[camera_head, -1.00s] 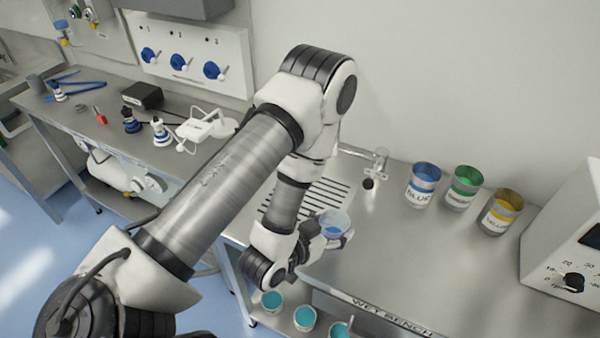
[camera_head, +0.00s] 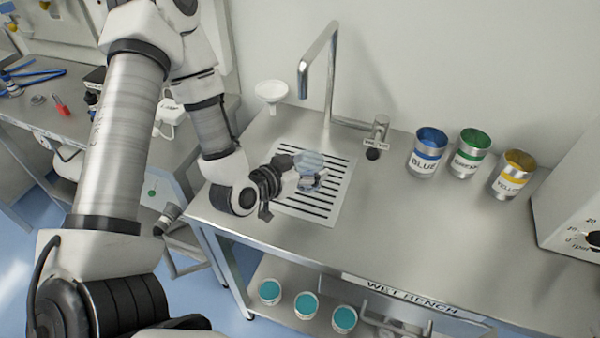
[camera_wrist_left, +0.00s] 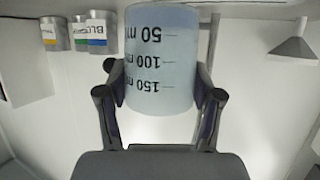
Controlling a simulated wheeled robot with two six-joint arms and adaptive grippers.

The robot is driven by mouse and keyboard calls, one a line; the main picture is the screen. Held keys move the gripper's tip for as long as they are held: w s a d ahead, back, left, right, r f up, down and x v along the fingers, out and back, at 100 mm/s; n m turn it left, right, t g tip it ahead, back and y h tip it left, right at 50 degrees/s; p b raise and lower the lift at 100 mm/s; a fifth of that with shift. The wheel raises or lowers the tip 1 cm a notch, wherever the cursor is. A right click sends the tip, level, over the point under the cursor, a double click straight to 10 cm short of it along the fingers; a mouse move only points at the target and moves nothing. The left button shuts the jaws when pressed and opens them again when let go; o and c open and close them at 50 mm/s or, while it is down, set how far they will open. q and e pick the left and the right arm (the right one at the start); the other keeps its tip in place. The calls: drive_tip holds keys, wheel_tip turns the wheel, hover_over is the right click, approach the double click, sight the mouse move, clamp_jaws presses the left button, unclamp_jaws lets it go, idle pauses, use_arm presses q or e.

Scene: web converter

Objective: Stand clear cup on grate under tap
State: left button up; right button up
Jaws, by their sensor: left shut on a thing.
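The clear cup (camera_head: 309,161) is held in my left gripper (camera_head: 311,179), above the slotted grate (camera_head: 338,192) in the head view. In the left wrist view the cup (camera_wrist_left: 162,62) is pale blue and translucent with black volume marks, and both fingers of the left gripper (camera_wrist_left: 160,100) press on its sides. I cannot tell the exact height of the cup over the grate. The tap (camera_head: 330,60) is a tall bent metal spout behind the grate, its outlet end above the grate's back part. My right gripper is not in view.
Blue, green and yellow labelled tins (camera_head: 470,155) stand right of the tap's valve (camera_head: 378,135). A white funnel (camera_head: 271,92) is at the back left. Several teal-filled cups (camera_head: 305,304) sit on the shelf below. The bench front right of the grate is clear.

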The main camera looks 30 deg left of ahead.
sight(301, 161)
use_arm(q)
drive_tip(key=shift+w+a+r+p, duration=0.4)
drive_tip(key=shift+w+a+p, duration=0.25)
drive_tip(key=shift+a+p, duration=0.1)
drive_tip(key=w+a+f+p, duration=0.1)
drive_tip(key=f, duration=0.1)
drive_tip(key=w+a+f, duration=0.1)
drive_tip(key=a+f, duration=0.1)
drive_tip(key=shift+w+p, duration=0.15)
drive_tip(key=shift+p, duration=0.2)
drive_tip(key=shift+w+f, duration=0.15)
drive_tip(key=shift+f, duration=0.2)
drive_tip(key=shift+f, duration=0.15)
drive_tip(key=o, duration=1.1)
drive_tip(key=shift+o, duration=0.2)
